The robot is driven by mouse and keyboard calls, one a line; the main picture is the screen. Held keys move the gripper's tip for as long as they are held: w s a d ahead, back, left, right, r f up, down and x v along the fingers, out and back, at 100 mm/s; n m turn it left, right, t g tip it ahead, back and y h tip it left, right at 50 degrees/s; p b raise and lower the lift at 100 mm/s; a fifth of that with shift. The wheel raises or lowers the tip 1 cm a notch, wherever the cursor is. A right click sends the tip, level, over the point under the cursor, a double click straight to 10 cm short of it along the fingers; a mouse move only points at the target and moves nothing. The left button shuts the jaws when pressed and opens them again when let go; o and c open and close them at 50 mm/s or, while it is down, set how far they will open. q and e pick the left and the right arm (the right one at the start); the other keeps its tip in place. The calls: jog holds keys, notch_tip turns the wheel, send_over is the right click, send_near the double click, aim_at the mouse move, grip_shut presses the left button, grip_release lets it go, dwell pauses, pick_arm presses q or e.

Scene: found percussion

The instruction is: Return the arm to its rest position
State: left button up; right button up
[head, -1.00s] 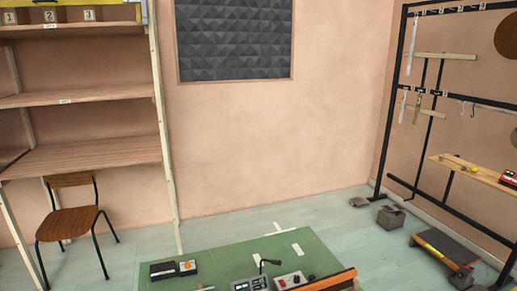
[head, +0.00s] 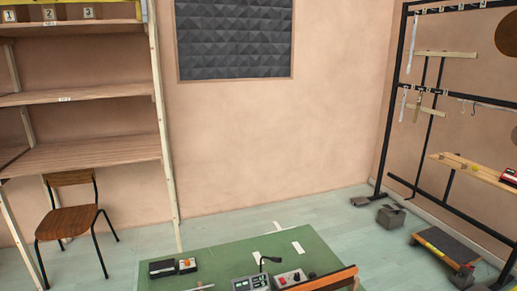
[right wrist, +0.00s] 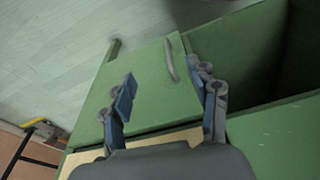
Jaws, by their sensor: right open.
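My right gripper (right wrist: 163,88) shows in the right wrist view. Its two fingers with blue pads are spread apart, with nothing between them. Beyond the fingers is a green panel (right wrist: 150,85) with a curved grey handle (right wrist: 169,60). The handle lies between the fingers in the picture; I see no contact with it. My left gripper is in neither current view, and neither arm shows in the head view.
A green-topped table (head: 215,258) at the bottom of the head view holds small devices (head: 250,283). A chair (head: 68,218) and wooden shelves (head: 85,153) stand left. Floor between is mostly clear.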

jog(key=s+d+f+g, duration=0.1)
jog(key=s+d+f, duration=0.1)
jog(key=s+f, duration=1.1)
jog(key=shift+s+d+f+b, duration=0.3)
jog(key=shift+s+d+b, duration=0.05)
jog(key=shift+s, duration=0.75)
